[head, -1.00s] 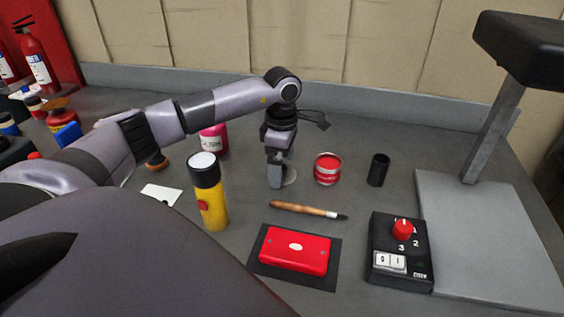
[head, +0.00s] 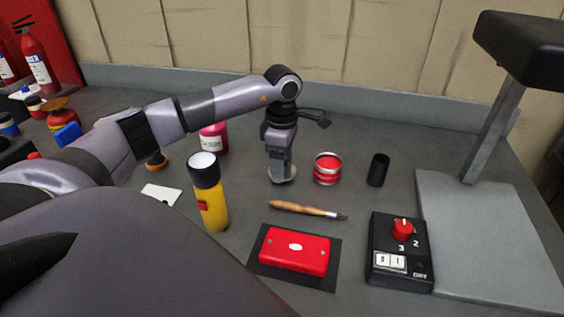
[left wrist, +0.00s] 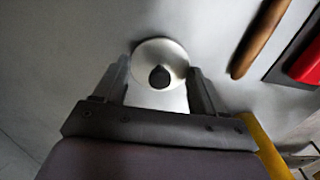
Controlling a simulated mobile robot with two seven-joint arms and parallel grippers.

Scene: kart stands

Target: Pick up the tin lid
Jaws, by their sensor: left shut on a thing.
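The tin lid is a small pale metal disc with a dark knob in its middle. It shows in the left wrist view (left wrist: 172,52) and, partly hidden by my fingers, in the head view (head: 291,177). My left gripper (head: 281,174) points straight down over it. In the left wrist view its two fingers (left wrist: 158,80) stand on either side of the lid, shut on it. The lid appears at bench height; I cannot tell whether it touches the bench. My right gripper is not in view.
A red tin (head: 327,170) and a black cup (head: 378,170) stand right of the gripper. A wooden-handled tool (head: 300,209) lies in front, near a red box (head: 295,250) and a switch box (head: 400,250). A yellow flashlight (head: 211,205) and a pink bottle (head: 214,138) stand left.

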